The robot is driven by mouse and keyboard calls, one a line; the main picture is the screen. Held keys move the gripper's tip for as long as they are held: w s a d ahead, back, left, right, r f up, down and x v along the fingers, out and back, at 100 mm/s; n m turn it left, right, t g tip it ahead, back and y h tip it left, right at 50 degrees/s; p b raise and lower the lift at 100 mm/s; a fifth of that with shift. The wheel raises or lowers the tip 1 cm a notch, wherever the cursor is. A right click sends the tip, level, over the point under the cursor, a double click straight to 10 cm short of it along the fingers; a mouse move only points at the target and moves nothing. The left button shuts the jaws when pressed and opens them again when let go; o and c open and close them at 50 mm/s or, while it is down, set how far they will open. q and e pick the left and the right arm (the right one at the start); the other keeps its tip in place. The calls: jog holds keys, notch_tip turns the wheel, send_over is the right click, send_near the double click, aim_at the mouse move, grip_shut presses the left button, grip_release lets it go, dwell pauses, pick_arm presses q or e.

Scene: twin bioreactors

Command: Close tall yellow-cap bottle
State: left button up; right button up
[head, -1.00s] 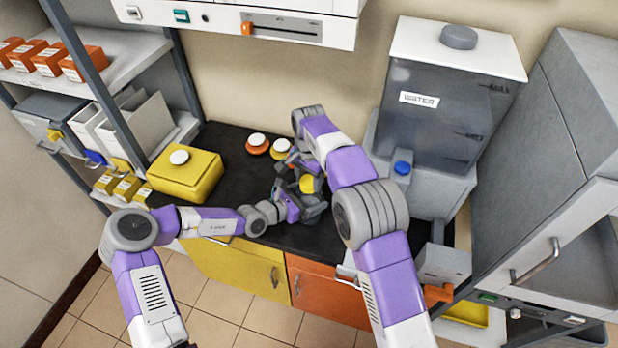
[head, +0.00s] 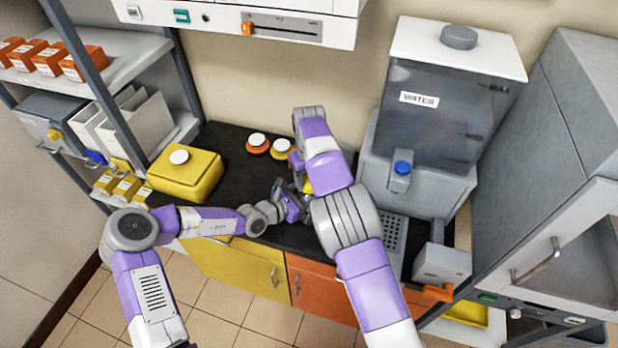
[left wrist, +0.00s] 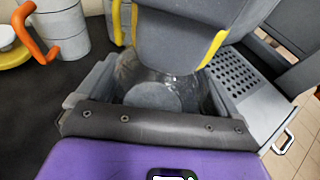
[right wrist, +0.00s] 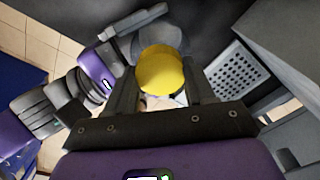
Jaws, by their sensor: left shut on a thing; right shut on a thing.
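The tall bottle (left wrist: 145,75) is clear and stands between the fingers of my left gripper (left wrist: 155,95) in the left wrist view. My left gripper is shut on it; in the head view this gripper (head: 292,206) is low over the dark worktop. The round yellow cap (right wrist: 160,72) shows between the fingertips of my right gripper (right wrist: 168,85) in the right wrist view. My right gripper is shut on the cap, above the left one. In the head view the right arm hides most of bottle and cap. Whether the cap is seated on the neck is hidden.
A water dispenser (head: 435,100) and a perforated drip tray (head: 394,234) stand to the right. A yellow box (head: 186,175) is at the worktop's left. Orange (head: 257,145) and yellow (head: 281,149) items with white tops sit at the back. The worktop (head: 228,165) between is clear.

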jog(key=shift+m, duration=1)
jog(key=o, duration=1)
jog(key=shift+r, duration=2.3)
jog(key=shift+c, duration=0.2)
